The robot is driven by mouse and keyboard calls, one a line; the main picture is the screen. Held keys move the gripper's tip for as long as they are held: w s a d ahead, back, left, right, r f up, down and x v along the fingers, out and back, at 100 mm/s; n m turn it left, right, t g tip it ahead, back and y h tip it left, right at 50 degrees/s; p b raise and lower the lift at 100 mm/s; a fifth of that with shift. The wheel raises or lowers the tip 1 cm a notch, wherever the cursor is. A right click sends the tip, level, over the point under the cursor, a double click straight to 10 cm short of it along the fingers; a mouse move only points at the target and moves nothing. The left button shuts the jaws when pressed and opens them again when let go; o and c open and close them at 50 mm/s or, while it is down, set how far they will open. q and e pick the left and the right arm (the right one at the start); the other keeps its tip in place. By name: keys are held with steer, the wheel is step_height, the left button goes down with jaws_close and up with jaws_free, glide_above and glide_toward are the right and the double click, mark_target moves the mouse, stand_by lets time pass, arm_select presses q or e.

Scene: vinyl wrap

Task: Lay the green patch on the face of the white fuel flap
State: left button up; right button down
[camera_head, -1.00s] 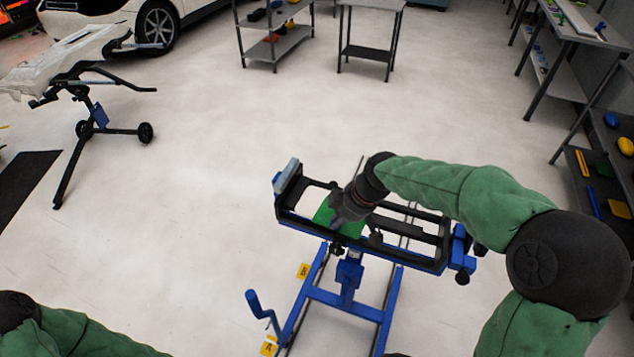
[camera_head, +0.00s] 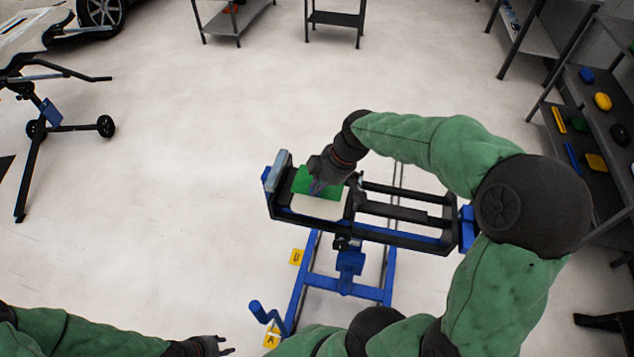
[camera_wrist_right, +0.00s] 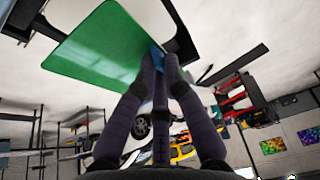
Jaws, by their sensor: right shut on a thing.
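The white fuel flap (camera_head: 318,208) lies in the left part of the black frame of a blue stand. It also shows in the right wrist view (camera_wrist_right: 155,14), partly hidden by the patch. The green patch (camera_head: 303,182) is over the back left of the flap; I cannot tell whether it touches. In the right wrist view the patch (camera_wrist_right: 98,48) hangs tilted from the fingertips, with a small blue piece at its edge. My right gripper (camera_head: 318,186) is shut on the patch by its right side. My left gripper (camera_head: 225,346) is empty, fingers apart, low near the bottom edge.
The blue stand (camera_head: 345,289) has a crank at its left and yellow tags by its base. The frame's right part has bare dark rails. A shelf (camera_head: 600,130) with coloured tools stands at right. A wheeled stand (camera_head: 50,120) is at left. Open floor lies between.

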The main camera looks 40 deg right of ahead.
mark_target(322, 195)
steer(key=shift+f+b, duration=1.65)
steer(key=shift+f, duration=1.35)
steer(key=shift+s, duration=0.1)
steer(key=shift+f+b, duration=0.65)
steer(key=shift+b, duration=0.3)
steer(key=c, duration=1.3)
jaws_free()
steer(key=shift+o, duration=0.2)
steer(key=v, duration=1.2)
